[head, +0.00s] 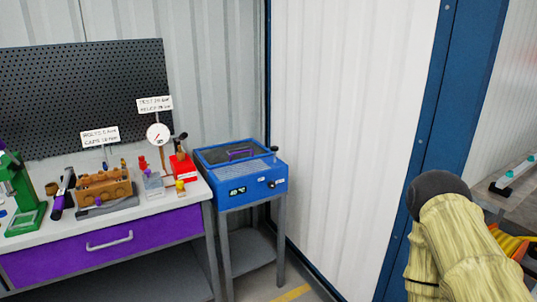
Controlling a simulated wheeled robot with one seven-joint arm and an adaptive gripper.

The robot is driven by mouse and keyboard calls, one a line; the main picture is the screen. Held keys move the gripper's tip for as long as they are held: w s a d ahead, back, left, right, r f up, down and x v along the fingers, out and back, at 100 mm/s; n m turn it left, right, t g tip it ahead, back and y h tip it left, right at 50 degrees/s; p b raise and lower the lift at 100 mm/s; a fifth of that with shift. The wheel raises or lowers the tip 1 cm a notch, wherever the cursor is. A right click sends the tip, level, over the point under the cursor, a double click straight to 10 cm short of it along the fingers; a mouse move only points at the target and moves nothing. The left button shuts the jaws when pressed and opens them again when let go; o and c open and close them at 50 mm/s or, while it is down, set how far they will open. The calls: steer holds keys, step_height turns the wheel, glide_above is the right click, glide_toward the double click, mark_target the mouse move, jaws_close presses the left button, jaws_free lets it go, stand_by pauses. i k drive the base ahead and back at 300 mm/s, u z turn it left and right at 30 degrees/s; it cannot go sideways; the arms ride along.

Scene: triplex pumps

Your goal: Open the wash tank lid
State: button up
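The blue wash tank (258,188) stands on a grey stand right of the workbench. Its front has a lit display reading about 40 °C and small knobs. The lid (215,157) on top looks dark and see-through in a blue frame, and it appears to lie flat. A purple bar-like part (239,153) shows at the lid's middle; I cannot tell whether it is a handle or something inside.
The workbench (190,199) with a purple drawer (90,253) holds a green press (20,195), a bronze-coloured block (104,187), a dial gauge (158,135) and a red box (183,166). A black pegboard (85,97) stands behind. A white wall panel (345,120) and blue post (450,100) are to the right.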

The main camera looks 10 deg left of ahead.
mark_target(270, 153)
steer(key=u, duration=0.6)
steer(key=i, duration=0.6)
steer(key=u, duration=0.75)
steer(key=i, duration=0.7)
steer(key=z, duration=0.15)
